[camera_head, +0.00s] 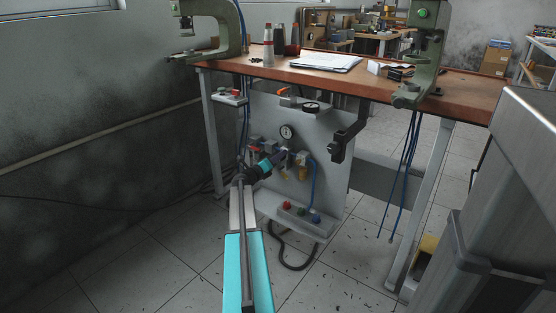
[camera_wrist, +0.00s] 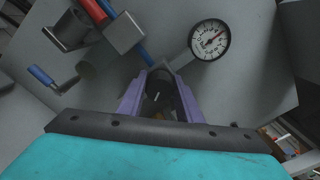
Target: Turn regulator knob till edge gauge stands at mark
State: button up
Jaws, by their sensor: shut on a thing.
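The regulator knob (camera_wrist: 158,88) is dark and round, with a small pale line on its face. It sits between the two purple fingers of my gripper (camera_wrist: 160,100), which is shut on it. In the head view my gripper (camera_head: 279,157) reaches the grey panel just below a round white gauge (camera_head: 287,132). A round white gauge (camera_wrist: 210,40) with a thin needle and a red mark at upper right shows in the wrist view; its numbers are too small to read. The edge gauge (camera_head: 311,107) is at the bench's front edge, too small and tilted to read.
The grey panel (camera_head: 325,180) hangs under the wooden bench (camera_head: 300,73). A lever with a blue handle (camera_wrist: 41,75) stands to the left.

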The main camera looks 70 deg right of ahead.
jog(key=shift+w+d+r, duration=0.1)
jog(key=o, duration=1)
jog(key=shift+o, duration=0.2)
jog(key=p+v, duration=0.3)
jog(key=v, duration=1.1)
dwell(0.5)
